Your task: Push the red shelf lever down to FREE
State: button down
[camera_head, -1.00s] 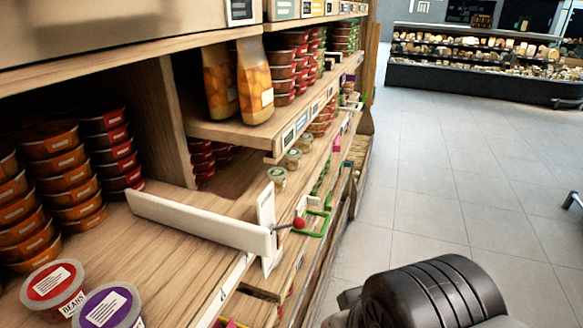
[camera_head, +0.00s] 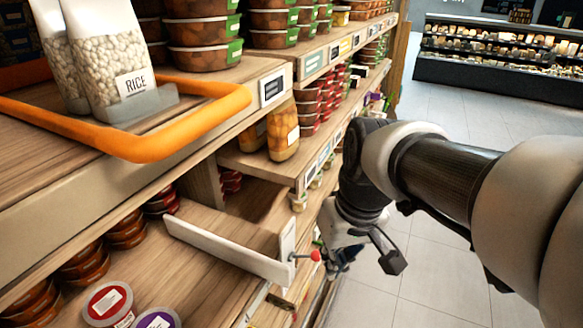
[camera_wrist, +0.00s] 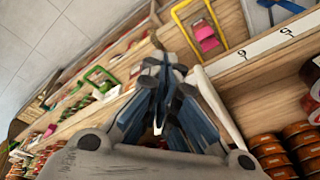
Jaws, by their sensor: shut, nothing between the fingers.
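The red lever knob (camera_head: 315,255) sits at the end of a short rod that sticks out from a white upright plate (camera_head: 288,243) on the shelf front. The rod looks about level. My gripper (camera_head: 338,262) is just right of the knob in the head view, with its fingers shut and empty. I cannot tell whether it touches the knob. In the wrist view the shut fingers (camera_wrist: 163,68) fill the middle, and the red knob is not visible, probably hidden behind them. No FREE mark can be read.
A white board (camera_head: 228,248) runs back from the plate across the wooden shelf. A rice bag (camera_head: 112,70) stands behind an orange rail (camera_head: 150,145) on the shelf above. Tubs with red and purple lids (camera_head: 108,303) are at lower left. Open floor lies right.

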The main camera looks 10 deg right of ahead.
notch_tip(320, 180, up, 5)
jog(key=g+p, duration=0.1)
jog(key=p, duration=0.5)
send_over(305, 256)
jog(key=s+d, duration=0.3)
jog(key=w+d+n+g+y+p, duration=0.1)
jog(key=w+p, duration=0.4)
jog(key=w, duration=0.1)
jog(key=shift+w+f+g+y, duration=0.25)
jog(key=shift+f+g+y, duration=0.05)
jog(key=shift+f+y, duration=0.1)
jog(key=shift+d, duration=0.1)
jog(key=x, duration=1)
jog(key=shift+f+b, duration=0.1)
jog(key=shift+b, duration=0.3)
jog(key=shift+s+d+b, duration=0.2)
jog(key=shift+b, duration=0.35)
